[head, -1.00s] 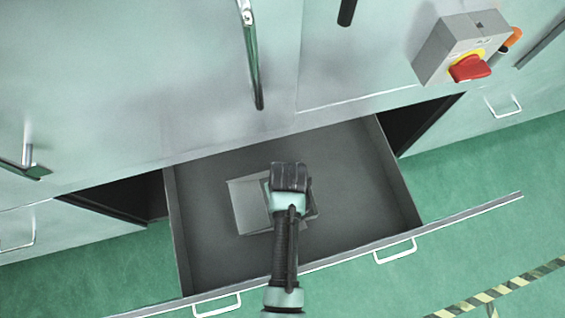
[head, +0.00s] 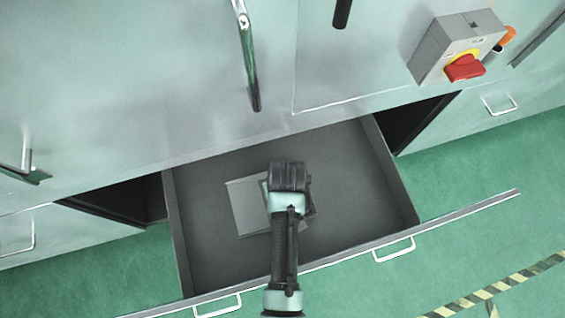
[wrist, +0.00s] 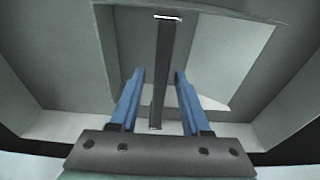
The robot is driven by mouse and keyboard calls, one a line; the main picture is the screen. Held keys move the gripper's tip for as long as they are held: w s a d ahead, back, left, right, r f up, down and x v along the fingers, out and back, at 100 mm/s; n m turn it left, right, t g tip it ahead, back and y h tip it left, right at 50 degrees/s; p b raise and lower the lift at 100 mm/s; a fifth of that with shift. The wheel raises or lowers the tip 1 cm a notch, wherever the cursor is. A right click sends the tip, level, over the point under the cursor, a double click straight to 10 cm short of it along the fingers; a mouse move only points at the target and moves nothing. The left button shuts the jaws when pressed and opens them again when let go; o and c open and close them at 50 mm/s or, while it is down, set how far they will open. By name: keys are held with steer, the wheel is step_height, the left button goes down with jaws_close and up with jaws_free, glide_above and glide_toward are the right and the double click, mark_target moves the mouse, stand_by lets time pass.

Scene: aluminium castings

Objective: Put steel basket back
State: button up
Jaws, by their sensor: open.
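The steel basket (head: 249,207) is a light grey, box-shaped thing on the floor of the pulled-out drawer (head: 350,165). My arm hides its middle and much of its right side in the head view. In the wrist view, pale basket surfaces (wrist: 226,58) show, and a dark bar (wrist: 162,60), which looks like its handle, runs across the middle. My gripper (wrist: 160,74) is above the basket with its blue fingers apart, one on each side of the bar. I see gaps beside the bar; the depth of the fingers is hard to tell.
The drawer's front edge (head: 440,229) with white handles (head: 394,250) lies beneath my arm. Cabinet doors with a bar handle (head: 249,60) stand behind the drawer. A grey switch box with a red knob (head: 465,68) is at upper right. Green floor (head: 480,200) is clear at right.

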steer(key=r, duration=0.3)
steer(key=s+r+p, duration=0.1)
steer(key=r, duration=0.6)
steer(key=shift+s+d+r+p, duration=0.1)
steer(key=shift+s+d+p, duration=0.15)
steer(key=shift+s+p, duration=0.1)
